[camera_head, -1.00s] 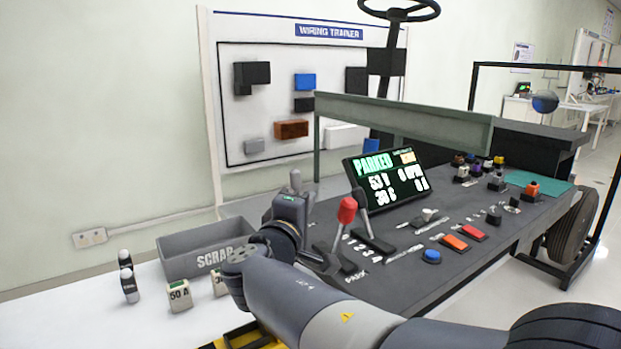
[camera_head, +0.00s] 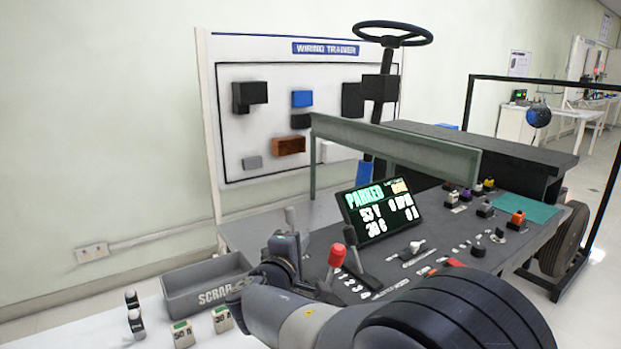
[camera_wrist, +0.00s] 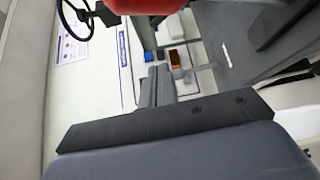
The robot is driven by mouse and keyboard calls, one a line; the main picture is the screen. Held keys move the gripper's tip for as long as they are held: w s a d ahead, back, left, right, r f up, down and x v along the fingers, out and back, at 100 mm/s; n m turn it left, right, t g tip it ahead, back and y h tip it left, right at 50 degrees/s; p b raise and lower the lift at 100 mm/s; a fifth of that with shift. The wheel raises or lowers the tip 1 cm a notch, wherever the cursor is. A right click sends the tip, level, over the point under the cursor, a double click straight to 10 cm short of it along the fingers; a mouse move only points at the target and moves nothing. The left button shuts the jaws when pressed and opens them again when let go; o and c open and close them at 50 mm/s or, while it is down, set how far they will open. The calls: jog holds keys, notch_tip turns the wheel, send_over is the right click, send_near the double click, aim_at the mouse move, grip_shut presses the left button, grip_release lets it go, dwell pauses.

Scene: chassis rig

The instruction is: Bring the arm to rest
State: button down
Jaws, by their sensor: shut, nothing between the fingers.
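My gripper (camera_head: 290,216) is shut and empty, pointing upward at the left end of the dark console (camera_head: 480,232). In the wrist view its two fingers (camera_wrist: 156,85) are together. The red-knobbed lever (camera_head: 336,256) stands just right of my gripper in the head view. A red shape close to the lens at the top of the wrist view is probably its knob (camera_wrist: 145,5). I cannot tell whether my arm touches the console.
The grey SCRAP bin (camera_head: 192,275) is left of my wrist. Two labelled blocks (camera_head: 183,335) and small dark-and-white items (camera_head: 134,312) stand before it. A tilted PARKED display (camera_head: 382,211) rises behind the levers. The wiring board (camera_head: 240,135) stands behind. The steering wheel (camera_head: 392,34) is above.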

jog(key=shift+w+d+n+g+p, duration=0.25)
jog(key=shift+w+n+g+p, duration=0.1)
jog(key=shift+p, duration=1.75)
jog(key=p, duration=0.2)
jog(key=shift+w+a+f+n+p, duration=0.25)
jog(key=shift+w+p, duration=0.05)
jog(key=shift+w, duration=0.05)
jog(key=shift+f+g, duration=0.1)
jog(key=shift+g, duration=0.15)
jog(key=shift+f, duration=0.15)
